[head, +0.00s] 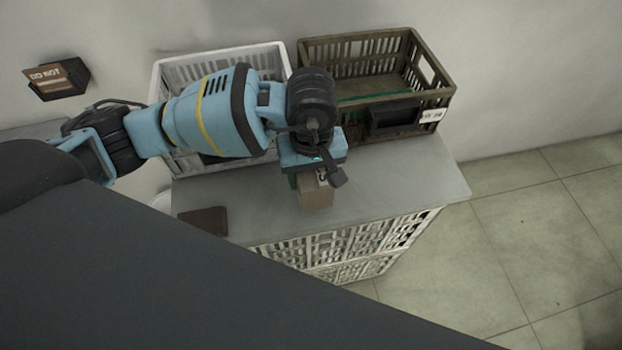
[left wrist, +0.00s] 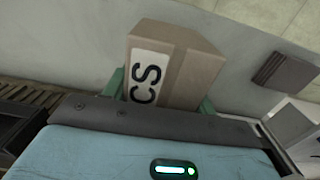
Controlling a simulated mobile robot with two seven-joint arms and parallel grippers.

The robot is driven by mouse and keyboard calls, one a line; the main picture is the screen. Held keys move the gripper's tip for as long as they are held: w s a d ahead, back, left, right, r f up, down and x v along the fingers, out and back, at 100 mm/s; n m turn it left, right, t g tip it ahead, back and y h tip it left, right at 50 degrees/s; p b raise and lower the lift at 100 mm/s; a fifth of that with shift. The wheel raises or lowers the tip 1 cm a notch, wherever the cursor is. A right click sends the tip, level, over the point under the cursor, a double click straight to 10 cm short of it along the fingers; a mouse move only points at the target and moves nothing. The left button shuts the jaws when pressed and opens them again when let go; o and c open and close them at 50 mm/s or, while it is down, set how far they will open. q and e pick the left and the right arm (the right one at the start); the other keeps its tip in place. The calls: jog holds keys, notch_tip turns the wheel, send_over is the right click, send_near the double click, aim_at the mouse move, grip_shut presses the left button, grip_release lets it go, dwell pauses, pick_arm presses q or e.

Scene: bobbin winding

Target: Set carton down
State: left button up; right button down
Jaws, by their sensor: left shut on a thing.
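A small brown carton (head: 316,194) is below my left gripper (head: 316,174), over the grey table top (head: 250,200). In the left wrist view the carton (left wrist: 192,68) has a white label with dark letters reading "CS". Green fingers of my left gripper (left wrist: 165,90) show on both sides of it, shut on it. I cannot tell whether the carton's bottom touches the table. My right gripper is not in either view.
A white crate (head: 165,85) and a brown crate (head: 445,90) with a label stand along the table's back. A dark flat brown thing (head: 203,220) lies at the table's front left. The table top right of the carton is clear.

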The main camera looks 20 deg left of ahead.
pick_arm(q)
jog(key=shift+f, duration=1.9)
jog(key=shift+f, duration=0.1)
jog(key=o, duration=1.1)
jog(key=shift+c, duration=0.2)
notch_tip(320, 180, up, 12)
jog(key=shift+r, duration=0.1)
